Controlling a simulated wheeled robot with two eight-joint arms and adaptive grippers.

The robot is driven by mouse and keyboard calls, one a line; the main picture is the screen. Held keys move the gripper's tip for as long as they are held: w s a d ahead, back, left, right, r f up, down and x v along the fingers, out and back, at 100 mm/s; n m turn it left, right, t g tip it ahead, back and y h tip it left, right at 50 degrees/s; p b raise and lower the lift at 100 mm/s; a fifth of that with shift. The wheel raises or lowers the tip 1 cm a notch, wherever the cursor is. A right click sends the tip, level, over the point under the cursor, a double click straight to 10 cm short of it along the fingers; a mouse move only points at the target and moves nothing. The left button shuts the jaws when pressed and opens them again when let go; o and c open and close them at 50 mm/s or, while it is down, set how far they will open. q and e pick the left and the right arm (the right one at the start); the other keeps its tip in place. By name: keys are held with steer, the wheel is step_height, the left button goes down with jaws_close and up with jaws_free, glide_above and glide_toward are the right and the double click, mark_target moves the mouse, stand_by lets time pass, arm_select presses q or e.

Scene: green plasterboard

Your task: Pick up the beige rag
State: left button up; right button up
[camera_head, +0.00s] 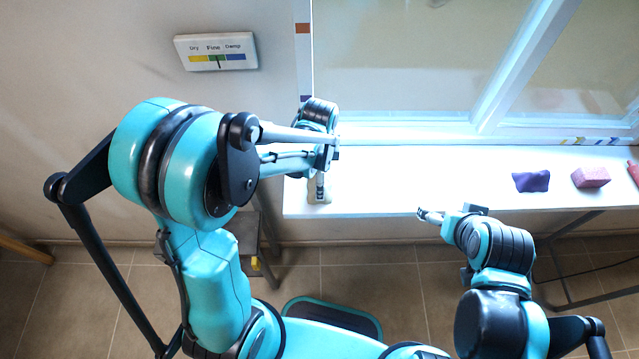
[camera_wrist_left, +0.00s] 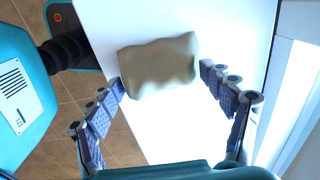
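The beige rag (camera_wrist_left: 158,66) lies crumpled on the white surface in the left wrist view, close to the edge above the tiled floor. My left gripper (camera_wrist_left: 163,84) is open, with one finger on each side of the rag's near part. Nothing is held between the fingers. In the head view my left gripper (camera_head: 322,160) is over the left end of the white table, beside a small beige patch that looks like the rag, mostly hidden. My right gripper (camera_head: 430,215) is at the table's front edge; its fingers are too small to read.
The white table (camera_head: 390,180) runs along the window. A purple rag (camera_head: 531,181), a pink sponge block (camera_head: 591,177) and a red item (camera_head: 634,172) are at its right. The table's middle is clear. A sign (camera_head: 216,51) hangs on the left wall.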

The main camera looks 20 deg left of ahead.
arm_select(q)
steer(key=c, duration=0.6)
steer(key=shift+c, duration=0.2)
steer(key=shift+r, duration=0.4)
steer(key=r, duration=0.1)
steer(key=r+p, duration=0.1)
steer(key=r, duration=0.2)
steer(key=shift+s+d, duration=0.1)
steer(key=shift+d, duration=0.2)
steer(key=s+d+r+p, duration=0.2)
steer(key=d+r, duration=0.4)
steer(key=d, duration=0.4)
steer(key=shift+s+d, duration=0.35)
steer(key=shift+s, duration=0.05)
steer(key=shift+r, duration=0.1)
